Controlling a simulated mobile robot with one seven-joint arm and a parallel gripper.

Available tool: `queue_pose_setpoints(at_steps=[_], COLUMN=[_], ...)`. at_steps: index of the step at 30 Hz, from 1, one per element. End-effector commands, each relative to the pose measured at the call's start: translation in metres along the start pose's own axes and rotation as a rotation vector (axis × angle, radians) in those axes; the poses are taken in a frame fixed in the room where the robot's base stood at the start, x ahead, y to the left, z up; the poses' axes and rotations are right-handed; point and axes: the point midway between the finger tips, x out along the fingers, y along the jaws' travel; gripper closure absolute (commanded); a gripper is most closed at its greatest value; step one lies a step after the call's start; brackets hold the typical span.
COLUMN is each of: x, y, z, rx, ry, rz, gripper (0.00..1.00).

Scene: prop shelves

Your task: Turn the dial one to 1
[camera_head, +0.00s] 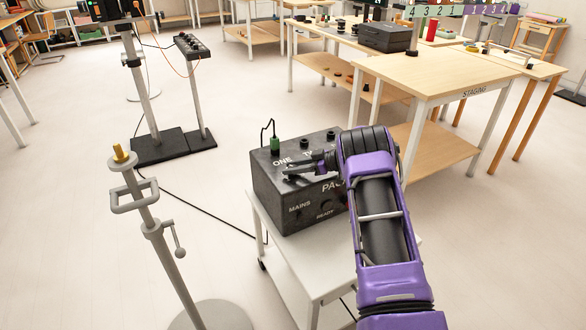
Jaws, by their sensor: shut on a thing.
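A dark grey power box (270,199) stands on a small light table, with white lettering "ONE", "MAINS" and "READY" in view. My gripper (289,174) reaches in from the right, low over the box top, just in front of the "ONE" label. Its fingers are shut at the spot of dial one. The dial itself is hidden by the fingers, so its setting cannot be read. My purple arm covers the box's right side and part of the other lettering.
A grey stand with a brass-coloured top (123,155) is at the front left. A control box on a post (193,47) stands at the back left, and a cable crosses the floor. The wooden staging table (440,70) is behind right.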

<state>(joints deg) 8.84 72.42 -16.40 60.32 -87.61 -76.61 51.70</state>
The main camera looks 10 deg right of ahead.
Motion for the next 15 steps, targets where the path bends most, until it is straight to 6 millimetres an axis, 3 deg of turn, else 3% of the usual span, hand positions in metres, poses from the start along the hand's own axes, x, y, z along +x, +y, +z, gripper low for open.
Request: queue_pose_setpoints(at_steps=[7,8,12,15], x=[0.0007,0.0007,0.0006,0.0005], y=[-0.0006,-0.0006,-0.0006,-0.0005], z=[0.0025,0.0025,0.0020,0.0015], rx=[0.002,0.002,0.002,0.002], ry=[-0.003,-0.004,-0.003,-0.002], rz=[0.000,0.000,0.000,0.000], gripper=[1.00,0.60,0.34,0.31])
